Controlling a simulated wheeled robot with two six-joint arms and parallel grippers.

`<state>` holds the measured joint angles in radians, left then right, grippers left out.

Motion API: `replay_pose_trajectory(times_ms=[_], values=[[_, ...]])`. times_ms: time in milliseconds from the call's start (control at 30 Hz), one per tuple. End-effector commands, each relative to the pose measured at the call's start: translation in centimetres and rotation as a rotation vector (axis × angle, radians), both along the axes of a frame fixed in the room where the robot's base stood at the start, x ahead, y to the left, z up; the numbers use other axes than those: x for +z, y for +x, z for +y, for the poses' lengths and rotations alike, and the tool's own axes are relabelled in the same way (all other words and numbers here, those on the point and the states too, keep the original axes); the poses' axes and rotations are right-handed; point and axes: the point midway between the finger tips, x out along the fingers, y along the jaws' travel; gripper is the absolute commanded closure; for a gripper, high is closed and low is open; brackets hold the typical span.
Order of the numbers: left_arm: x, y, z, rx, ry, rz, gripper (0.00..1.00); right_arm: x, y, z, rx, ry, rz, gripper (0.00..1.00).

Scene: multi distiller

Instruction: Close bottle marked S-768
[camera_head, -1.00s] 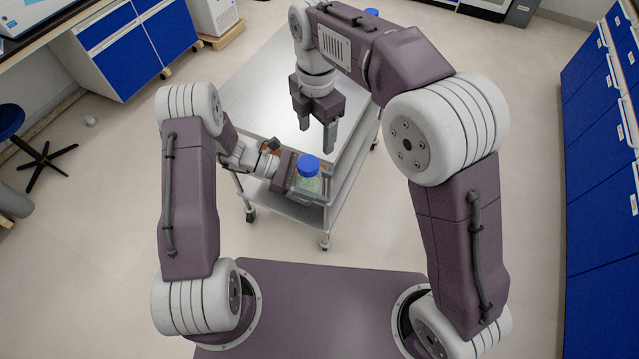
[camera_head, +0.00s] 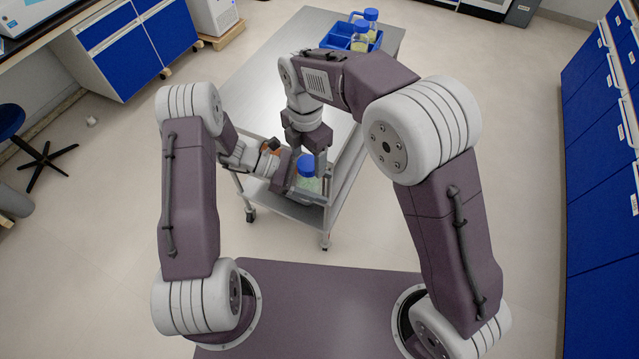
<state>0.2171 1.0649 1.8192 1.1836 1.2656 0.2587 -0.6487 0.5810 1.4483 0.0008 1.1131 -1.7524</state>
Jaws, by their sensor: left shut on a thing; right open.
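A clear bottle (camera_head: 308,184) with pale greenish contents and a blue cap (camera_head: 307,164) is at the near end of the metal cart. The cap sits at the bottle's mouth; whether it is screwed tight cannot be seen. No label is readable. My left gripper (camera_head: 306,187) is shut on the bottle from the left and holds it upright. My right gripper (camera_head: 308,162) points down right at the cap, open, with a finger showing to the cap's right. Whether the fingers touch the cap cannot be told.
The cart's steel top (camera_head: 262,85) is mostly bare. A blue rack (camera_head: 340,38) with blue-capped bottles (camera_head: 361,36) stands at its far end. Blue cabinets (camera_head: 605,150) line the right side. The floor around the cart is clear.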

Motion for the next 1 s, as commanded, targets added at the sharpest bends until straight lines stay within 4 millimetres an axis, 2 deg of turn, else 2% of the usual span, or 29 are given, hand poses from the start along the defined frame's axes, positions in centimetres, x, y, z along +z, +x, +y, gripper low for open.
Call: replay_pose_trajectory(times_ms=[133, 433, 467, 667, 700, 867, 967, 1000], values=[[0.06, 0.01, -0.01, 0.000, -0.001, 0.000, 1.00, -1.14, -0.05, -0.04, 0.000, -0.001, 0.001, 0.35], [0.06, 0.01, -0.01, 0.000, -0.001, 0.000, 1.00, -1.34, -0.01, -0.01, 0.000, 0.000, 0.000, 0.35], [0.06, 0.01, -0.01, 0.000, -0.001, 0.000, 1.00, -1.34, -0.01, -0.01, 0.000, 0.000, 0.000, 0.40], [0.06, 0.01, -0.01, 0.000, -0.001, 0.000, 1.00, -1.32, -0.02, -0.01, 0.000, 0.000, 0.000, 0.96], [0.06, 0.01, -0.01, 0.000, -0.001, 0.000, 1.00, -1.32, -0.02, -0.01, 0.000, 0.000, 0.000, 1.00], [0.05, 0.01, 0.00, 0.000, -0.001, 0.000, 1.00, -1.32, -0.02, -0.01, -0.063, 0.000, 0.000, 1.00], [0.05, 0.02, 0.00, 0.000, -0.001, 0.000, 1.00, -1.33, -0.03, -0.02, -0.285, 0.000, 0.000, 1.00], [0.05, 0.02, 0.00, 0.000, -0.001, 0.000, 1.00, -1.34, -0.04, -0.01, -0.410, -0.001, 0.000, 1.00]])
